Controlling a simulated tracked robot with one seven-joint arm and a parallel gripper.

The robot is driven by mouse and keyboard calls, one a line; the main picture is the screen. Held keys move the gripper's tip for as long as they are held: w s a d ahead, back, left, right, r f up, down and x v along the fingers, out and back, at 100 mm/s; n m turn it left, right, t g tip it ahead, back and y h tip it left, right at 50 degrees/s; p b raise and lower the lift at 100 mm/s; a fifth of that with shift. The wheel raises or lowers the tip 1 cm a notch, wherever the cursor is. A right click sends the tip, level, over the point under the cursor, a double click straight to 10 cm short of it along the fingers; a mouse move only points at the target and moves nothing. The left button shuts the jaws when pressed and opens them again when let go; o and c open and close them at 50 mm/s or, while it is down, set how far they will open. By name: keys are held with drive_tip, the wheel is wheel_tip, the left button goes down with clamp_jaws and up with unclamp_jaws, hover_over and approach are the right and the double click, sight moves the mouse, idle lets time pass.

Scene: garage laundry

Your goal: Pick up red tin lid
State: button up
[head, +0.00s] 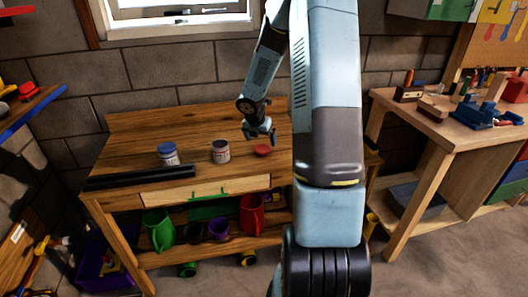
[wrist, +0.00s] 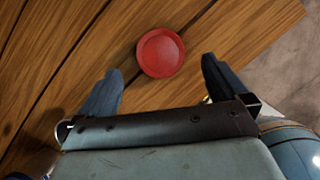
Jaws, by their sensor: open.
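The red tin lid (head: 262,150) is a small round disc lying on the wooden workbench (head: 130,142), near its right end. In the wrist view the lid (wrist: 161,53) lies flat on the planks, ahead of my fingertips and roughly centred between them. My gripper (head: 259,132) is above the bench, just over the lid in the head view. In the wrist view my gripper (wrist: 158,80) has its two dark fingers wide apart with nothing between them. The lid is apart from both fingers.
A tin (head: 221,151) and a blue-lidded jar (head: 168,153) stand left of the lid. A long black bar (head: 138,177) lies along the bench's front left. A second bench (head: 440,125) with tools stands right. In the wrist view, the bench edge and floor (wrist: 290,75) show right.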

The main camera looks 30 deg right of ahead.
sight(263, 149)
drive_tip(key=shift+s+a+x, duration=0.1)
drive_tip(key=shift+a+x, duration=0.05)
drive_tip(key=shift+x, duration=1.3)
drive_tip(key=shift+s+a+x, duration=0.15)
drive_tip(key=shift+x, duration=1.3)
drive_tip(key=shift+f, duration=0.15)
drive_tip(key=shift+c, duration=0.2)
drive_tip(key=c, duration=1)
